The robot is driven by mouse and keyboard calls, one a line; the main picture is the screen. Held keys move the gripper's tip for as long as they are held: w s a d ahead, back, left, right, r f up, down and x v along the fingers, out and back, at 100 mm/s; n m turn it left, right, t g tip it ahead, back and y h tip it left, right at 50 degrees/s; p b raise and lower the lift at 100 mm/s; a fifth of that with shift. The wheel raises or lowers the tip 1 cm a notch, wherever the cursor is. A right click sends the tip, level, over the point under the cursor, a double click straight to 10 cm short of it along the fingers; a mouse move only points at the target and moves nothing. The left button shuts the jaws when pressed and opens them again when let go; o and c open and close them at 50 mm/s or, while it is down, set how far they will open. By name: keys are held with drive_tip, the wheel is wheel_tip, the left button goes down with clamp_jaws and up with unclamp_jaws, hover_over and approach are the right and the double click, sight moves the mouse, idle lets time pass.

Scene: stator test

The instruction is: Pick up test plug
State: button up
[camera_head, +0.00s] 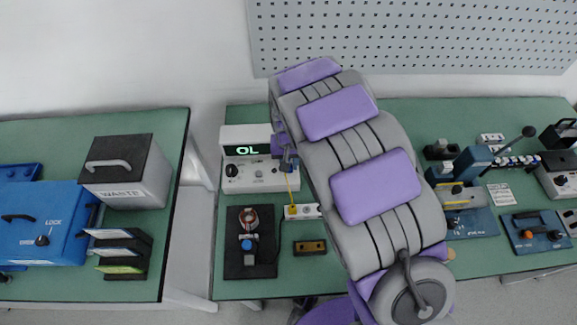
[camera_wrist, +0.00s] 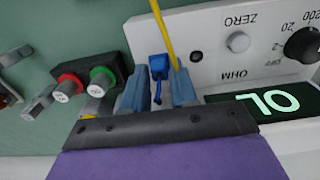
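A small blue piece (camera_wrist: 158,68), which looks like the test plug, shows between my fingertips in the wrist view. A thin stem extends from it toward the palm. A yellow lead (camera_wrist: 162,35) passes beside it and goes out of sight at the right finger; I cannot tell where it joins. My gripper (camera_wrist: 157,92) has its two blue-grey fingers apart, with narrow gaps beside the blue piece. In the head view my gripper (camera_head: 284,160) is at the right side of the white ohm meter (camera_head: 262,178), and the plug cannot be made out there.
The meter display (camera_wrist: 268,103) reads OL. A black block with red and green posts (camera_wrist: 88,82) stands left in the wrist view. A coil board (camera_head: 234,262) and a brown block (camera_head: 310,247) lie nearer me. A waste box (camera_head: 150,188) stands on the left bench.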

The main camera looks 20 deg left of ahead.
clamp_jaws()
drive_tip(key=shift+r, duration=0.1)
drive_tip(key=shift+r, duration=0.45)
wheel_tip(320, 180, up, 3)
drive_tip(key=shift+p, duration=0.75)
drive_tip(key=s+d+p, duration=0.2)
drive_tip(key=s+d, duration=0.7)
drive_tip(key=s, duration=0.4)
drive_tip(key=shift+d+r+p, duration=0.2)
drive_tip(key=shift+r+p, duration=0.1)
drive_tip(key=shift+r, duration=0.15)
drive_tip(key=shift+r, duration=0.2)
drive_tip(key=shift+w+d+p, duration=0.2)
drive_tip(key=shift+w+p, duration=0.35)
drive_tip(key=shift+w, duration=1.45)
